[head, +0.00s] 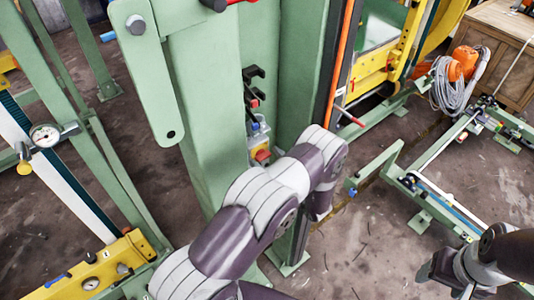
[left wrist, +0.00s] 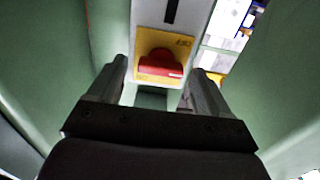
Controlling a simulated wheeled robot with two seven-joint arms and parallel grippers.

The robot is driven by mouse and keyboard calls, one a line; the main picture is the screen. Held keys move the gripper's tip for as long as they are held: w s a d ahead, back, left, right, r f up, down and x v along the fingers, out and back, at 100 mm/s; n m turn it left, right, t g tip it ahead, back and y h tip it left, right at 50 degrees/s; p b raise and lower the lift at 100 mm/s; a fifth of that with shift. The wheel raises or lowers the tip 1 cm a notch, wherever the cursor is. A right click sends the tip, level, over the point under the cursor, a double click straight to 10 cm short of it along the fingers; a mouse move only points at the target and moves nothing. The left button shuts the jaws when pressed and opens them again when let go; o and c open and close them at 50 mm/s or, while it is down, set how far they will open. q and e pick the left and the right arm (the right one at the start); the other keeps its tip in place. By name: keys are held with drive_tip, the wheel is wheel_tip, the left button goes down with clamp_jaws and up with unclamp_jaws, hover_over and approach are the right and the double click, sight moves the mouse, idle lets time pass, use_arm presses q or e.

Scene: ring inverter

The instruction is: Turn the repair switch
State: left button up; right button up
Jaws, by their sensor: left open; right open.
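The repair switch is a red rotary knob (left wrist: 160,66) on a yellow plate (left wrist: 183,45), set in a grey housing on a green column. In the head view the red knob (head: 262,156) shows low on the column, just beside my left arm. My left gripper (left wrist: 158,70) is open, its fingers pointing at the switch. In the left wrist view one finger appears to either side of the knob; nothing is held, and contact cannot be told. In the head view my left arm hides that gripper. My right gripper (head: 436,268) is at the lower right, open, away from the switch.
Above the switch on the column are a blue button (head: 255,126) and black hooks (head: 252,78). A green frame with a gauge (head: 45,135) stands left. A low green frame (head: 428,185) and coiled grey cable (head: 450,92) lie right. Bare floor shows between.

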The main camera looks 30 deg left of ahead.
use_arm(q)
drive_tip(key=shift+a, duration=0.25)
drive_tip(key=shift+w, duration=0.1)
drive_tip(key=c, duration=1.1)
drive_tip(key=shift+o, duration=0.3)
